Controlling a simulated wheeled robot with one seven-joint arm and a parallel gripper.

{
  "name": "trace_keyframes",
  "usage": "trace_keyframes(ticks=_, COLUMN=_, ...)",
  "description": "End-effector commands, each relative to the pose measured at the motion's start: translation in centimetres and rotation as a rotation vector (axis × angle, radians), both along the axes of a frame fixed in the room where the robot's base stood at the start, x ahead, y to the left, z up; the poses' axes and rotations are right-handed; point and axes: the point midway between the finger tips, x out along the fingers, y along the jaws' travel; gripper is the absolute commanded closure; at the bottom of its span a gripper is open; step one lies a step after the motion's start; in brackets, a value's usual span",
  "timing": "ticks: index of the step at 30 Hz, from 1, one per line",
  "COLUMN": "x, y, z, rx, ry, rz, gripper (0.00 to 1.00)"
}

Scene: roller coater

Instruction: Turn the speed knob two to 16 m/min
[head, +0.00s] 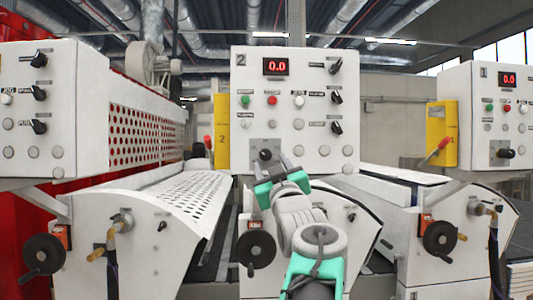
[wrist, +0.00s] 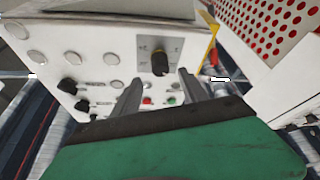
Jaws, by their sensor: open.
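Speed knob two (head: 265,154) is a black knob on a grey plate, low on the white control panel (head: 285,128) marked 2. The panel's red display (head: 276,66) reads 0.0. My gripper (head: 272,170) is just in front of and below the knob in the head view. In the wrist view, which shows the panel upside down, the knob (wrist: 159,62) lies roughly between the tips of my two open grey fingers (wrist: 158,78). The fingers seem apart from it; the exact gap is unclear. The scale marks on the plate are too small to read.
Panel 1 (head: 485,115) at the right has its own 0.0 display and black knob (head: 505,153). Another panel (head: 55,95) stands at the left. Buttons and selector switches (head: 336,97) sit above the knob. A black handwheel (head: 257,249) is below.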

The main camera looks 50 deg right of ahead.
Motion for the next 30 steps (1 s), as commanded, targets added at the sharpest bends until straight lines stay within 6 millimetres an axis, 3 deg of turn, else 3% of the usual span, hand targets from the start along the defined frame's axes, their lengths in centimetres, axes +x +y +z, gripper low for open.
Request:
trace_keyframes(ticks=9, x=4.2, y=-3.5, z=2.4, rx=0.005, ry=0.002, rz=0.002, gripper=0.49)
trace_keyframes(ticks=19, x=4.8, y=-4.0, z=2.3, rx=0.004, ry=0.002, rz=0.001, gripper=0.49)
trace_keyframes(ticks=30, x=4.8, y=-4.0, z=2.3, rx=0.004, ry=0.002, rz=0.001, gripper=0.78)
